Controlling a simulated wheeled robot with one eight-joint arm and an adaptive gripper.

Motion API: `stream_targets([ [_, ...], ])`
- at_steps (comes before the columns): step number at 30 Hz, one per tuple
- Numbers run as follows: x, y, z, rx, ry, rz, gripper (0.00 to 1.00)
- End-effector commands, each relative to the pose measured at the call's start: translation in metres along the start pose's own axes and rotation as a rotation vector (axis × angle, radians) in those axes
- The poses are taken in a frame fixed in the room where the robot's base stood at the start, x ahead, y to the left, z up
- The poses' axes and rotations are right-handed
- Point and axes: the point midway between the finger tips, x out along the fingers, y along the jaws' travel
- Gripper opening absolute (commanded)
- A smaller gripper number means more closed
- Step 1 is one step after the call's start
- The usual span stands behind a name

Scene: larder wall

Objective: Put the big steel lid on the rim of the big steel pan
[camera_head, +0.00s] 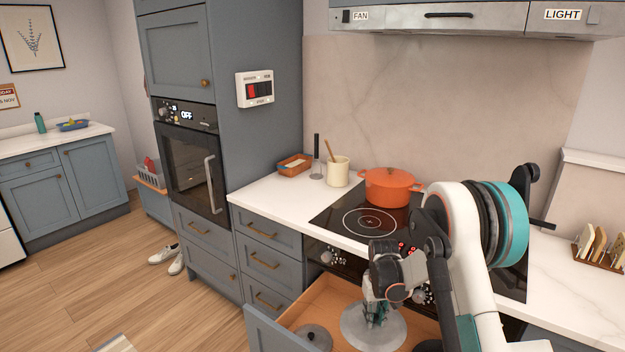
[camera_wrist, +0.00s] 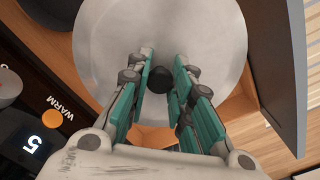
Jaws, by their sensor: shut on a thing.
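The big steel lid (camera_head: 354,331) is a wide grey disc at the open drawer below the hob. It fills much of the wrist view (camera_wrist: 215,35), with its dark knob (camera_wrist: 160,80) between the fingers. My gripper (camera_head: 376,314) is above the lid and shut on its knob; the fingers also show in the wrist view (camera_wrist: 166,88). I cannot tell whether the lid still touches the drawer. The big steel pan is not clearly visible; my arm hides the right part of the hob, where a dark handle (camera_head: 541,225) sticks out.
The drawer (camera_head: 290,317) is open and holds a smaller lid (camera_head: 314,336) at left. An orange pot (camera_head: 389,188) stands at the back of the hob (camera_head: 340,222). A cream utensil crock (camera_head: 338,172) and orange tray (camera_head: 294,164) stand left. The hood (camera_head: 480,18) hangs above.

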Motion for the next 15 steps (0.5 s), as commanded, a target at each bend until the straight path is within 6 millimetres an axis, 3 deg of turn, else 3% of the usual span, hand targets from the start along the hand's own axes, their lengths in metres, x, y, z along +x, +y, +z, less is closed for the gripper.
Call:
stream_targets([
  [1, -0.024, 0.000, 0.000, 0.000, 0.000, 0.000, 0.00],
  [7, -0.080, 0.000, 0.000, 0.000, 0.000, 0.000, 0.00],
  [9, -0.072, -0.002, 0.012, 0.011, 0.000, 0.000, 0.00],
  [15, -0.076, -0.007, 0.045, 0.046, 0.000, 0.000, 0.00],
])
